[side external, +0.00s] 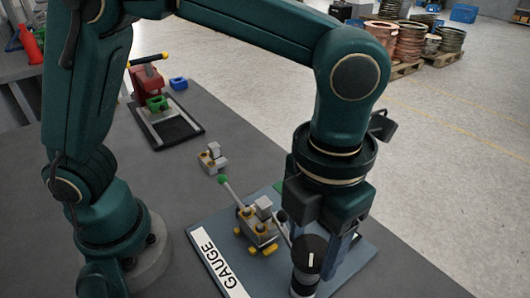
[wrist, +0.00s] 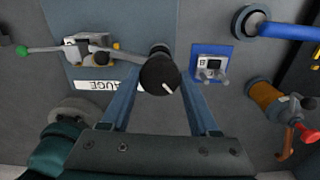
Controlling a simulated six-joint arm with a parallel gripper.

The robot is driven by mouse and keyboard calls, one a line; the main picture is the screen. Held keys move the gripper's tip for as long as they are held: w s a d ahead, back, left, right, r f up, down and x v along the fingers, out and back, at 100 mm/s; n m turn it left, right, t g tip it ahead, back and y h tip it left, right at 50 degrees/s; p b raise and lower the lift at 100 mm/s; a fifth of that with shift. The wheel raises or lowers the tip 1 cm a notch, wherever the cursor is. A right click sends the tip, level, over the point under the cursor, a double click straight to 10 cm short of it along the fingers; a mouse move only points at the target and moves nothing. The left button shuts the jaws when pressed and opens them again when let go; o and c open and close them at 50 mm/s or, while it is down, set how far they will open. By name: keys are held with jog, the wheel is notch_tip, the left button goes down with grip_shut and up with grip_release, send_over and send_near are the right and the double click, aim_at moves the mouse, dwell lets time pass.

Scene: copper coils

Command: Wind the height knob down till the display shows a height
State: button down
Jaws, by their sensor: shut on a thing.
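The black round knob (side external: 309,250) with a white mark on it stands at the front of the blue gauge plate (side external: 352,272). In the wrist view the knob (wrist: 160,76) lies between my two blue fingers, its white mark pointing to the lower right. My gripper (wrist: 160,68) is shut on the knob; in the side view it reaches down right beside and behind it, and the fingertips are partly hidden. The white GAUGE label (side external: 218,263) lies along the plate's left edge. I cannot make out a display or any reading in either view.
A grey and yellow fixture (side external: 257,224) with a green-tipped lever (side external: 224,181) stands on the plate close left of my gripper. A small grey block piece (side external: 212,159) and a red press-like device (side external: 150,86) stand farther back.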

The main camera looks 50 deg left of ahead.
dwell(0.4)
jog(key=shift+m, duration=1.2)
jog(key=shift+c, duration=0.8)
grip_release()
jog(key=shift+r, duration=3.5)
